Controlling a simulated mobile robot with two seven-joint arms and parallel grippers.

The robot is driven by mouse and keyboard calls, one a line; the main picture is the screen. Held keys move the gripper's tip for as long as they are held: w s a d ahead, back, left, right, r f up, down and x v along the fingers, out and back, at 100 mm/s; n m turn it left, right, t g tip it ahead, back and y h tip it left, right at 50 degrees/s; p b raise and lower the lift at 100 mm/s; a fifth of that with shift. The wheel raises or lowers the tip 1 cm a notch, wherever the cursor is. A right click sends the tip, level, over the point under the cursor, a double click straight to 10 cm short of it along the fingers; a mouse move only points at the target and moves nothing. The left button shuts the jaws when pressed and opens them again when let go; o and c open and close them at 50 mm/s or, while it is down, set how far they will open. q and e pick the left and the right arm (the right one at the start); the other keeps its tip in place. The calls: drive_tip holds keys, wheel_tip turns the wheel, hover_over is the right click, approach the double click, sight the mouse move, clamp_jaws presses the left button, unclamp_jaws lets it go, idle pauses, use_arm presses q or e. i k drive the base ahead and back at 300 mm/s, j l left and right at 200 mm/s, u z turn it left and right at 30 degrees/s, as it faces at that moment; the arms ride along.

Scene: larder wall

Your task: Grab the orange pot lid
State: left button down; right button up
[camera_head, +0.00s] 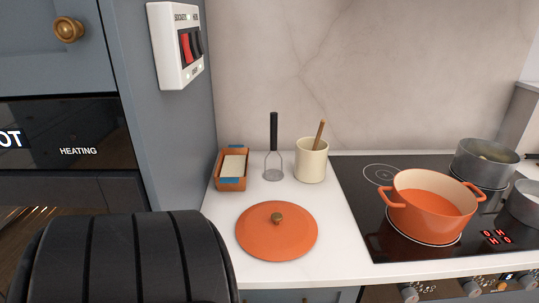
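The orange pot lid (277,234) lies flat on the white countertop, left of the hob. A small brown round knob (277,217) stands up at its middle. The matching orange pot (429,203) stands uncovered on the hob, with orange-red contents. A large black ribbed shape at the lower left, likely part of my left arm, is left of the lid and apart from it in the picture. No gripper fingers show in the view.
Behind the lid stand an orange dish (231,170) with a pale block, an upright masher (273,150) and a cream crock (311,160) with a wooden handle. Grey pots (485,165) stand on the black hob (388,242). A tall cabinet side (165,130) bounds the counter at left.

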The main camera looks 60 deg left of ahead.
sight(274, 231)
drive_tip(key=u, duration=2)
